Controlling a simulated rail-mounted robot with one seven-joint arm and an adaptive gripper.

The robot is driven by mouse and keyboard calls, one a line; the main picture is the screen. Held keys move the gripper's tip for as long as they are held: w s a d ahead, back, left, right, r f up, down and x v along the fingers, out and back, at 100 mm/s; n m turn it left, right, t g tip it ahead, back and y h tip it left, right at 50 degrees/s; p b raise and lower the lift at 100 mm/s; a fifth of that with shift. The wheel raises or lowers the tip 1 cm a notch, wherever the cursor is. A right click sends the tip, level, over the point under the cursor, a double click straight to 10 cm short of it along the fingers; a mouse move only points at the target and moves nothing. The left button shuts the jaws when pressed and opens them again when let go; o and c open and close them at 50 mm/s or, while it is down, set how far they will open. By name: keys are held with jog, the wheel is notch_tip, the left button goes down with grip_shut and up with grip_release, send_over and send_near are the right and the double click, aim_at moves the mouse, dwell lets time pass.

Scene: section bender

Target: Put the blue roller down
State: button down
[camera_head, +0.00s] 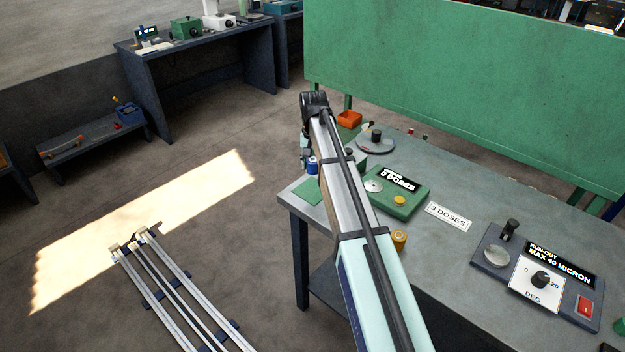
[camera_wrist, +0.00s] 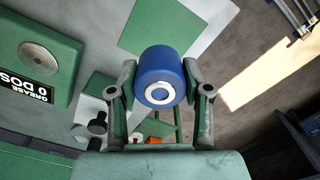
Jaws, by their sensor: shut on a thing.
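The blue roller (camera_wrist: 160,76) is a short blue cylinder with a pale ring and hub on its end face. My gripper (camera_wrist: 160,82) is shut on it, with one finger on each side, in the wrist view. In the head view the roller (camera_head: 312,165) shows small at the left end of the workbench, partly hidden behind my arm. A green square pad (camera_head: 307,190) lies on the bench's left corner just in front of it. I cannot tell whether the roller touches the bench.
A green screen (camera_head: 460,90) stands behind. Floor rails (camera_head: 165,285) lie at lower left.

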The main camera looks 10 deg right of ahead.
aim_at(313, 160)
jog(key=shift+f+p, duration=0.95)
jog(key=shift+f, duration=3.3)
jog(key=shift+f, duration=0.1)
jog(key=c, duration=0.5)
grip_release()
notch_tip(313, 160, up, 12)
jog(key=b, duration=0.4)
